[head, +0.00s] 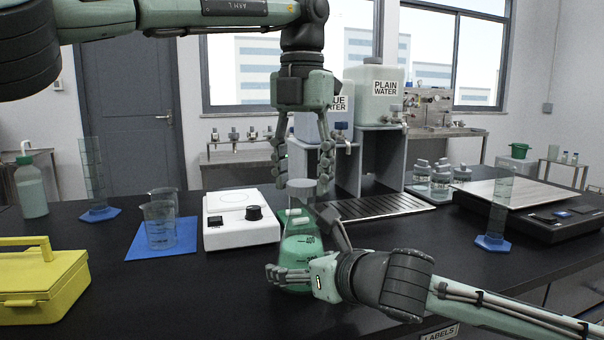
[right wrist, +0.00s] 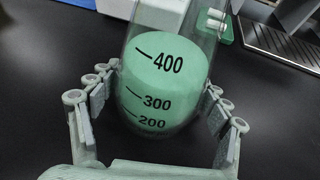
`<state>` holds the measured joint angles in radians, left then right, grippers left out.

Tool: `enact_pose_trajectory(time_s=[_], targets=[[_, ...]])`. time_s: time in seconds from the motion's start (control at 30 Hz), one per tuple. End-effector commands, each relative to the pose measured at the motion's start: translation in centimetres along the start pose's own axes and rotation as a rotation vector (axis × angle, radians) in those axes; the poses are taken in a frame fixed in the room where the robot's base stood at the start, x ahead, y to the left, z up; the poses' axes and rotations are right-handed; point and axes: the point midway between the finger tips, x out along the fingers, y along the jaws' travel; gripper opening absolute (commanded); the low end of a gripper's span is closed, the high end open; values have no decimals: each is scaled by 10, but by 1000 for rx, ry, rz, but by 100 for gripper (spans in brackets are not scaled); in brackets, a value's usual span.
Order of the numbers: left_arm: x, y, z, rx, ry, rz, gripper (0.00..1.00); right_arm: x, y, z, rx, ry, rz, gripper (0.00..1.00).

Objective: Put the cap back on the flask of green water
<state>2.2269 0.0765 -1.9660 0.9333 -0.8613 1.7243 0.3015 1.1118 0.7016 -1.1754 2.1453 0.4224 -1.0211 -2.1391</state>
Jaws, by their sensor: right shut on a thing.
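The flask of green water (head: 299,249) stands on the black bench, clear glass above the liquid. It fills the middle of the right wrist view (right wrist: 165,75), with the level near the 400 mark. My right gripper (head: 291,280) is shut around its lower body, one finger on each side. My left gripper (head: 304,186) points down above the flask, its fingers spread to either side of the mouth. I see nothing clearly held between them. I cannot make out the cap. A small white piece (head: 296,212) shows near the flask; I cannot tell what it is.
A white stirrer plate (head: 240,218) stands left of the flask. Beakers (head: 160,225) stand on a blue mat (head: 185,240) further left, beyond a yellow box (head: 40,287). A drip tray (head: 385,207) and water containers (head: 375,95) are behind. A balance (head: 540,205) is at right.

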Motion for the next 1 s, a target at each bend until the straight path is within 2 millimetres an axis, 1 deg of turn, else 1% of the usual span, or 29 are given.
enact_pose_trajectory(time_s=[0.03,0.1,0.33,0.43,0.57,0.7,0.8,0.9,1.0], targets=[[0,0,0,0,0,0,60,0,0,-1,1,2,0,0],[0,0,0,0,0,0,65,0,0,-1,1,2,0,0],[0,0,0,0,0,0,65,0,0,-1,1,2,1,0],[-5,0,0,-1,-2,0,65,0,0,-1,1,2,1,0],[-22,-1,1,-1,-4,0,65,0,0,-1,1,2,1,0],[-47,-1,1,-1,-4,0,65,0,0,-1,1,2,1,0],[-61,-1,1,-2,-3,0,65,0,0,-1,1,2,1,0],[-70,0,1,0,-2,0,65,0,0,-1,1,2,1,0],[-74,0,0,-1,0,0,65,0,0,-1,1,2,1,0]])
